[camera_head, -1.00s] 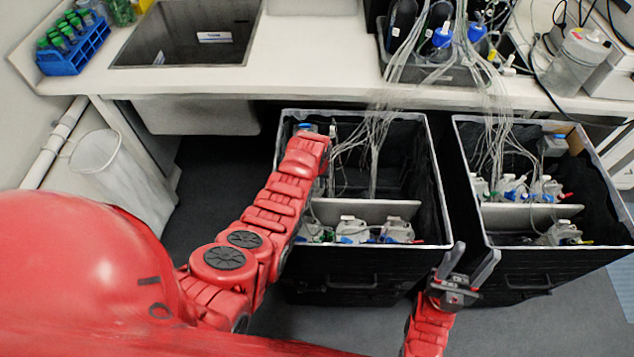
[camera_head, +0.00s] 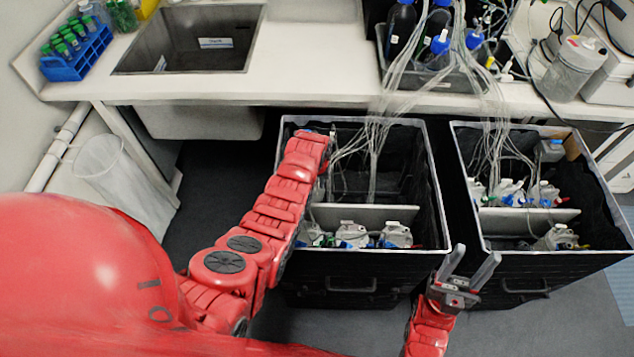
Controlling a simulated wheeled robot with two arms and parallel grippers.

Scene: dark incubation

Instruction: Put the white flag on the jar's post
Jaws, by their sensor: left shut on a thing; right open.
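Several small grey-lidded jars stand in the front part of the left black bin (camera_head: 350,262), among them a left jar (camera_head: 311,234), a middle jar (camera_head: 352,234) and a right jar (camera_head: 396,235). I cannot tell which one has the post. I make out no white flag. My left arm reaches over the left bin's left side. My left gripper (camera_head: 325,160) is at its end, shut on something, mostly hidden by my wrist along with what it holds. My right gripper (camera_head: 468,268) is open and empty, in front of the gap between the bins.
A light divider (camera_head: 365,215) crosses the left bin, with thin tubes (camera_head: 375,140) hanging behind it. The right black bin (camera_head: 550,265) holds more jars and tubes. Behind are the white bench (camera_head: 310,60), a sink (camera_head: 190,40) and a blue tube rack (camera_head: 75,60).

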